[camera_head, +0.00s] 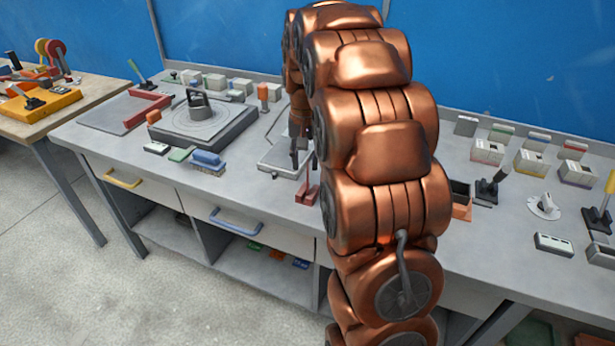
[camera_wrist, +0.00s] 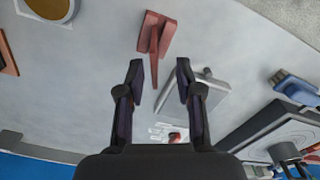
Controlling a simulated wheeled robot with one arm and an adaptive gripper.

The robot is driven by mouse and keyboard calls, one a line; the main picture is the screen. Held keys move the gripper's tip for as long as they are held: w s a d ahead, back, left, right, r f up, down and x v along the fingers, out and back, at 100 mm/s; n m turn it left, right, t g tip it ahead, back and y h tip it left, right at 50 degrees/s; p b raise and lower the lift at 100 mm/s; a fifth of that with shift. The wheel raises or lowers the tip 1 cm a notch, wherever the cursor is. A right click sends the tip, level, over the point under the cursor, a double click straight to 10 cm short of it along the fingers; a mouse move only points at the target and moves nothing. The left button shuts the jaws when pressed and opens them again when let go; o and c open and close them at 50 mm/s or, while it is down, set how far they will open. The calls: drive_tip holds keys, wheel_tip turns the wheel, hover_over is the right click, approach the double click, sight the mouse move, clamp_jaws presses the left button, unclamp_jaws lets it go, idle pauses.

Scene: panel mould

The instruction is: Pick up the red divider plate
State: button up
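The red divider plate (camera_wrist: 156,38) stands on the grey bench top, a dull red upright fin on a flat foot. In the head view my gripper (camera_head: 299,158) hangs above the bench, a little behind the divider.
A grey tray-like block (camera_wrist: 190,98) lies under my right finger in the wrist view. A blue-topped brush (camera_head: 208,160) and a dark square fixture (camera_head: 235,125) stand to the left. An orange-sided bin (camera_head: 461,208) stands to the right.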

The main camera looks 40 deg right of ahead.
sight(308, 179)
drive_tip(key=shift+s+d+f+p, duration=0.15)
drive_tip(key=shift+f+p, duration=0.35)
drive_tip(key=shift+f, duration=0.85)
drive_tip(key=shift+s+d+f+p, duration=0.1)
drive_tip(key=shift+f+p, duration=0.35)
drive_tip(key=shift+f, duration=1.3)
drive_tip(key=shift+c, duration=0.3)
clamp_jaws()
